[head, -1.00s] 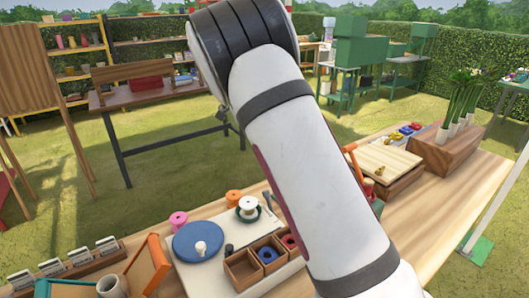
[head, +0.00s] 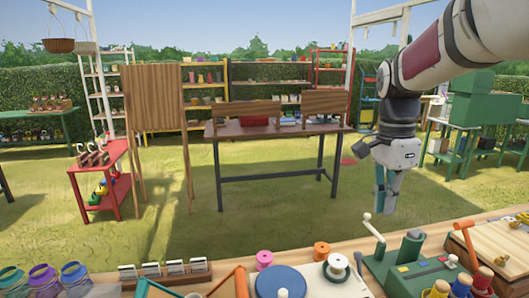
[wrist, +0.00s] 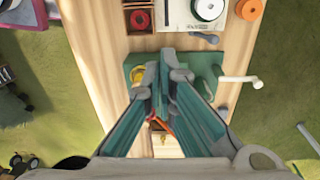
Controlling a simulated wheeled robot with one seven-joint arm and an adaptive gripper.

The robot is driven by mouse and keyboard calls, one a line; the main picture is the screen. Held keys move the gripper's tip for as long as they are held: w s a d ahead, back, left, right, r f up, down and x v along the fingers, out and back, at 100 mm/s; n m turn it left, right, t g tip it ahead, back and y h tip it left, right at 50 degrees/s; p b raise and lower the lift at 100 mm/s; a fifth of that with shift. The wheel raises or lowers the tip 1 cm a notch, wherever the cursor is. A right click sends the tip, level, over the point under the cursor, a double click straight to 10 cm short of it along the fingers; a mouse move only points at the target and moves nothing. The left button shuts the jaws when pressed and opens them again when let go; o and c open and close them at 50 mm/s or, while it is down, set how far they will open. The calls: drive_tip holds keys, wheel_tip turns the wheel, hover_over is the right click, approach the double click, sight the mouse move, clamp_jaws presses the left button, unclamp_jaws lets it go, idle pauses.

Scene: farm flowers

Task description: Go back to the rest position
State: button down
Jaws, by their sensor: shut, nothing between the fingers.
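My gripper (head: 383,192) hangs pointing down at the right of the head view, in front of the grass and beyond the bench's far edge in the picture. Its teal fingers are shut and empty. In the wrist view my gripper (wrist: 160,75) points down over the wooden bench (wrist: 112,50), above a green device (wrist: 207,70) with a white-handled crank. The green device (head: 408,262) also shows at the bottom right of the head view, below my gripper and apart from it.
On the bench stand a blue disc (head: 281,282), a pink spool (head: 264,259), an orange spool (head: 321,250), a card rack (head: 163,273) and jars (head: 43,277). A dark table (head: 270,130) and a wooden board (head: 152,98) stand on the grass behind. Open grass lies between.

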drive_tip(key=s+a+n+t+p, duration=0.1)
drive_tip(key=s+a+n+t, duration=0.1)
drive_tip(key=s+n, duration=0.6)
drive_tip(key=s+a+n+t+p, duration=0.1)
drive_tip(key=s+n, duration=0.7)
drive_tip(key=s, duration=0.8)
drive_tip(key=shift+s+a+r+t+y, duration=0.2)
drive_tip(key=shift+s+a+t+y, duration=0.15)
drive_tip(key=shift+a+t, duration=0.75)
drive_tip(key=shift+a, duration=0.2)
